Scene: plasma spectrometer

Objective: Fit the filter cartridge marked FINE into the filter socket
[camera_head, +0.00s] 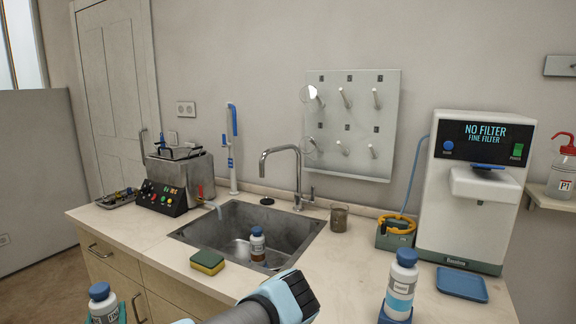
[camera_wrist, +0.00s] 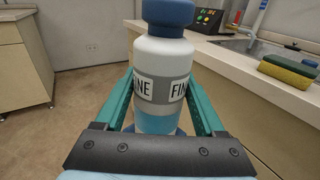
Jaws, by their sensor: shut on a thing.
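The FINE filter cartridge (camera_wrist: 163,65) is a white bottle with a grey label band, a light blue lower part and a blue cap. My gripper (camera_wrist: 160,90) is shut on it, with teal fingers on both sides. The cartridge is upright, in front of the counter's left part; in the head view its top (camera_head: 103,298) shows at the lower left. The machine (camera_head: 470,190) displays "NO FILTER" and "FINE FILTER". Beside it, a green block with an orange ring (camera_head: 397,222) has a blue tube; I cannot tell whether this is the filter socket.
A similar bottle (camera_head: 401,280) stands at the counter's front right, and another (camera_head: 257,243) in the sink (camera_head: 205,232). A sponge (camera_head: 208,261), a brown beaker (camera_head: 339,217) and a blue tray (camera_head: 462,284) are on the counter. The tap (camera_head: 297,165) rises behind the sink.

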